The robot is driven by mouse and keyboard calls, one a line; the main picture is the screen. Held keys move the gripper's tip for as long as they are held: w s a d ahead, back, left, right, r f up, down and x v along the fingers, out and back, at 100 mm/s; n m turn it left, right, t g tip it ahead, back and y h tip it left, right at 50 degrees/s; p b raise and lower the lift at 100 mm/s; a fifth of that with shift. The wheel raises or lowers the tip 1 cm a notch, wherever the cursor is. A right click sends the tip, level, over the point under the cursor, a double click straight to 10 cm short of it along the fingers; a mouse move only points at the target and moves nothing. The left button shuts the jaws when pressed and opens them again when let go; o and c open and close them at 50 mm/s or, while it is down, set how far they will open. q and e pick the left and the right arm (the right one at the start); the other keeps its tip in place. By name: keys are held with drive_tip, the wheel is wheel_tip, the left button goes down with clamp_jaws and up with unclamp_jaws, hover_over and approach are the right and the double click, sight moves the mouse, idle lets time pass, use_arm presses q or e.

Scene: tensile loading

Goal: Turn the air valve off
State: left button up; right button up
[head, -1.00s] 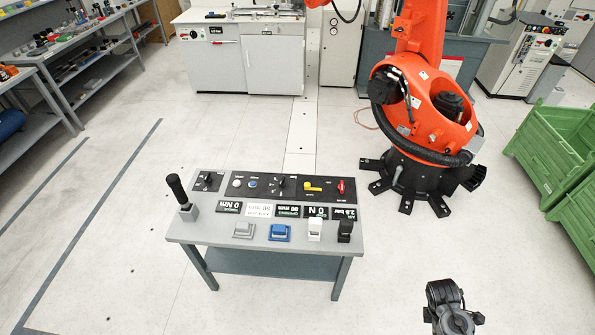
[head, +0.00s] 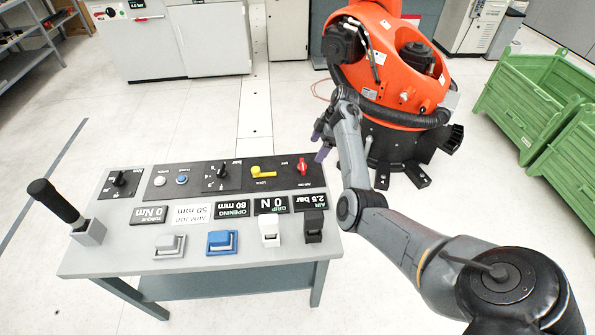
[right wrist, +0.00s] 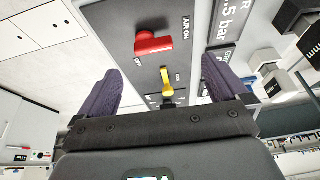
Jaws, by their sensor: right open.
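The red air valve handle (head: 302,166) sits at the right end of the table's black control panel. In the right wrist view the red handle (right wrist: 153,43) lies between the AIR ON and OFF lettering, lengthwise towards AIR ON. My right gripper (head: 321,146) is open and empty, beside the panel's right end and apart from the valve. In the right wrist view my right gripper's (right wrist: 161,70) purple fingers are spread wide, with the valve ahead between their lines. The air display (head: 311,199) reads 2.5 bar. My left gripper is not in view.
A yellow lever (head: 262,172) is left of the valve; it also shows in the right wrist view (right wrist: 166,80). Buttons, dials and a black upright lever (head: 55,202) share the table (head: 120,262). An orange robot (head: 385,75) stands behind my right gripper. Green crates (head: 530,95) are at right.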

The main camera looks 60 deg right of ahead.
sight(303, 164)
drive_tip(key=shift+t, duration=0.3)
drive_tip(key=b+x, duration=0.1)
drive_tip(key=x, duration=0.3)
drive_tip(key=w+b+x, duration=0.1)
drive_tip(key=x, duration=0.3)
drive_tip(key=shift+w, duration=0.2)
drive_tip(key=shift+b+x, duration=0.4)
drive_tip(key=shift+x, duration=0.45)
drive_tip(key=shift+s, duration=0.1)
drive_tip(key=shift+c, duration=0.5)
drive_tip(key=c, duration=0.9)
drive_tip(key=shift+c, duration=0.3)
